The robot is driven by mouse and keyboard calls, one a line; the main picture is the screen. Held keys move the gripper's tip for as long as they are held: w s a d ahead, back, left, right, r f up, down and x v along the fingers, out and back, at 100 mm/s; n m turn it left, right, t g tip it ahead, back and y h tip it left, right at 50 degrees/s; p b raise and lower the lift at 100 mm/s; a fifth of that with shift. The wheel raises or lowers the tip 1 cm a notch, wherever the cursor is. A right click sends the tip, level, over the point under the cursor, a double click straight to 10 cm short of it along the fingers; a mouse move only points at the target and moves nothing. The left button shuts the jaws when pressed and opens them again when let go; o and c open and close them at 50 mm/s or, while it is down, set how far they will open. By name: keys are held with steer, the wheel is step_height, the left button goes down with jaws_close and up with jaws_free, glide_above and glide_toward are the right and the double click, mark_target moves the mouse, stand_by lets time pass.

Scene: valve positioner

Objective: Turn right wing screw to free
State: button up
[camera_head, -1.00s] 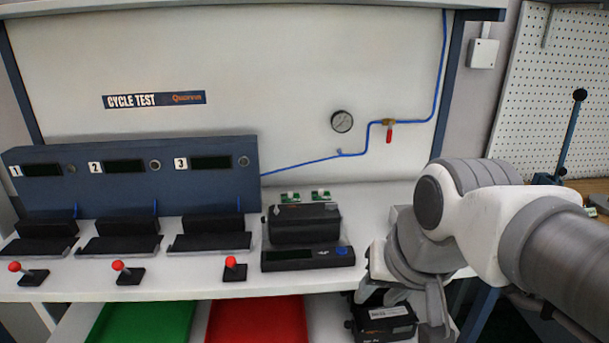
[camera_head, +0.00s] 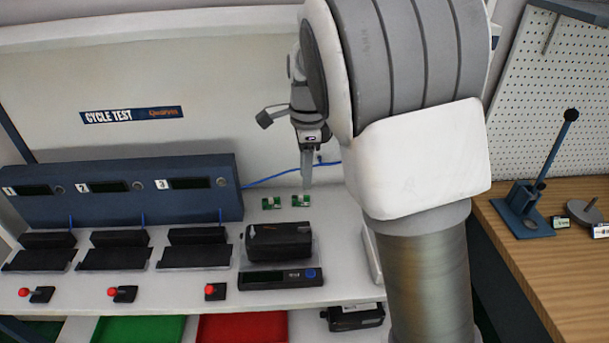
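A black positioner housing (camera_head: 278,240) sits in a holder at the right of the bench, behind a dark unit with a display and a blue button (camera_head: 281,278). A second black device (camera_head: 356,317) lies lower, below the bench edge. I see nothing held.
Two small green circuit boards (camera_head: 278,202) lie on the bench behind the housing. A blue test panel (camera_head: 120,190) with three numbered stations stands at left, with red-knobbed levers in front. Green and red trays are below. A wooden bench (camera_head: 545,245) with a lever press is at right.

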mark_target(304, 227)
steer(key=shift+m, duration=0.4)
steer(key=f, duration=1.1)
steer(key=w+f, duration=0.1)
steer(key=f, duration=0.5)
steer(key=shift+a+f, duration=0.2)
steer(key=shift+f, duration=0.05)
jaws_close()
